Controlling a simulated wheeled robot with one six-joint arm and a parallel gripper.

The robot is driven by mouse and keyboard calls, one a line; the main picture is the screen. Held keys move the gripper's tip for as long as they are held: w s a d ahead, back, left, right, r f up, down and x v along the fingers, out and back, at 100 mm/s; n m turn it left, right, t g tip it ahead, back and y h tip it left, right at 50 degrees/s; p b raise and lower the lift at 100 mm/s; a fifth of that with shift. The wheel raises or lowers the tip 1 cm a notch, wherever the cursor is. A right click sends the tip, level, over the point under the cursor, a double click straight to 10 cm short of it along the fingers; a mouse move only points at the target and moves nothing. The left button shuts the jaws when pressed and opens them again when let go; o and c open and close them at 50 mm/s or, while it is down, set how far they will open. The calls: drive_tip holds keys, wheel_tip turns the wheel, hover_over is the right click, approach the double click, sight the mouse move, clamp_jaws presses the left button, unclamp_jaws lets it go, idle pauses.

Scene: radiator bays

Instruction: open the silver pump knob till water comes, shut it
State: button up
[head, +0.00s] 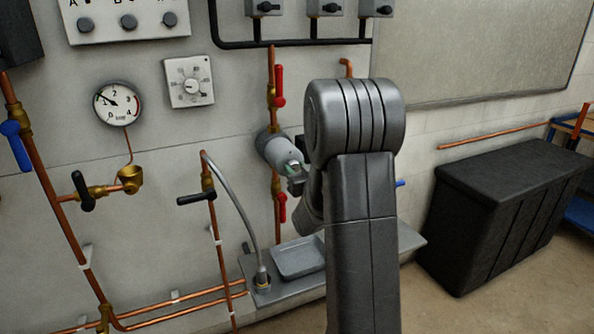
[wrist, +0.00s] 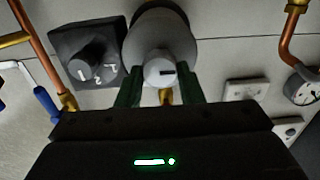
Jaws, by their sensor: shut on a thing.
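The silver pump (head: 274,147) sits on the vertical copper pipe in the head view, between two red lever handles. In the wrist view, its round grey body (wrist: 160,34) carries a small silver knob (wrist: 160,68) with a dark slot mark lying roughly level. My gripper (wrist: 158,86) is shut on this knob, with one green finger on each side. In the head view, my gripper (head: 296,172) reaches the pump front from the right, and my arm hides part of the wall behind. I see no water running.
A grey tray (head: 298,258) sits on a ledge below the pump. Upper (head: 279,86) and lower (head: 283,207) red levers flank the pump. A dark dial switch (wrist: 92,58) is close to my gripper. A gauge (head: 118,103) hangs left; a black box (head: 500,210) stands right.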

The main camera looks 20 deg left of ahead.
drive_tip(key=m+b, duration=0.2)
drive_tip(key=m, duration=0.1)
drive_tip(key=m+b, duration=0.1)
drive_tip(key=m, duration=0.2)
drive_tip(key=shift+m, duration=0.3)
drive_tip(key=m, duration=0.6)
drive_tip(key=shift+w+d+m, duration=0.1)
drive_tip(key=shift+m, duration=0.2)
idle(0.4)
drive_tip(key=o, duration=0.9)
drive_tip(key=shift+o, duration=0.2)
drive_tip(key=shift+f, duration=0.1)
